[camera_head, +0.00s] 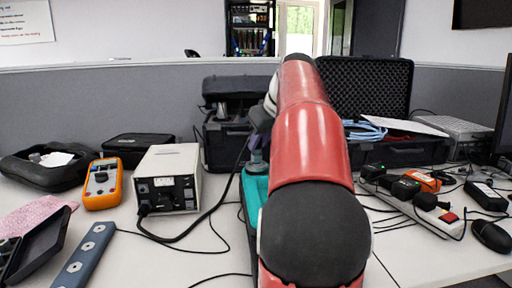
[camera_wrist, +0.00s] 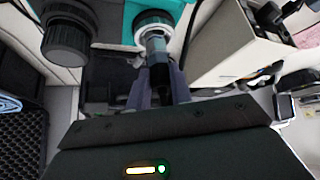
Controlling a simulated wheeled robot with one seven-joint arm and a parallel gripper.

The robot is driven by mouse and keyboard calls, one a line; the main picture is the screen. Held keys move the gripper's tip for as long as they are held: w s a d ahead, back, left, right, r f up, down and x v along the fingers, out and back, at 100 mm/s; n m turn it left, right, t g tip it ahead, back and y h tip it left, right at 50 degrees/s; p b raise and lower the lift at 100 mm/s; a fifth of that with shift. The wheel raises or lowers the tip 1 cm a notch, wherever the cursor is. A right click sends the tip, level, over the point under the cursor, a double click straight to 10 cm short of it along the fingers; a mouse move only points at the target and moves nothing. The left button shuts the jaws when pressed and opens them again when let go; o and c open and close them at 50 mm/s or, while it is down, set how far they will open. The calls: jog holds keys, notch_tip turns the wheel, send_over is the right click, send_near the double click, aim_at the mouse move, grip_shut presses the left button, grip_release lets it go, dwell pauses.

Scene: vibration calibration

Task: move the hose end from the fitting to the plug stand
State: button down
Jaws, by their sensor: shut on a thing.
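In the wrist view my gripper (camera_wrist: 160,78) is shut on the hose end (camera_wrist: 157,72), a dark cylinder between its two fingers. A silvery collar (camera_wrist: 155,44) lies just beyond the fingertips, in line with a pale ringed fitting (camera_wrist: 153,17) on a teal body. The hose end and fitting look joined or very close; I cannot tell which. A black ribbed round piece (camera_wrist: 66,42) stands to the left; I cannot tell if it is the plug stand. In the head view my red arm hides most of the teal body (camera_head: 254,188), and a grey upright part (camera_head: 257,160) shows on it.
In the head view a cream instrument box (camera_head: 168,170) stands left of my arm, with a black cable (camera_head: 205,218) curving from it. An orange meter (camera_head: 102,184) is farther left. An open foam-lined case (camera_head: 370,85) is behind; a crowded power strip (camera_head: 415,200) lies right.

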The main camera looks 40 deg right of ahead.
jog(key=shift+w+d+n+y+p, duration=0.15)
jog(key=shift+n+y+p, duration=0.65)
jog(key=shift+n, duration=0.4)
jog(key=shift+s+d+n+y+p, duration=0.15)
jog(key=shift+n+y+p, duration=0.45)
jog(key=shift+n+p, duration=0.5)
jog(key=shift+w+n+g, duration=0.1)
jog(key=shift+n+g, duration=0.2)
jog(key=shift+n, duration=0.1)
jog(key=shift+w+d+n+g+y, duration=0.1)
jog(key=shift+d+n+g+y, duration=0.15)
jog(key=shift+n+y, duration=0.55)
jog(key=shift+a+n, duration=0.1)
jog(key=shift+n, duration=0.5)
jog(key=shift+g, duration=0.25)
jog(key=shift+w+n+g+y, duration=0.15)
jog(key=shift+n+g+y, duration=0.35)
jog(key=shift+n, duration=0.6)
jog(key=shift+n+g+y, duration=0.3)
jog(key=shift+n, duration=0.6)
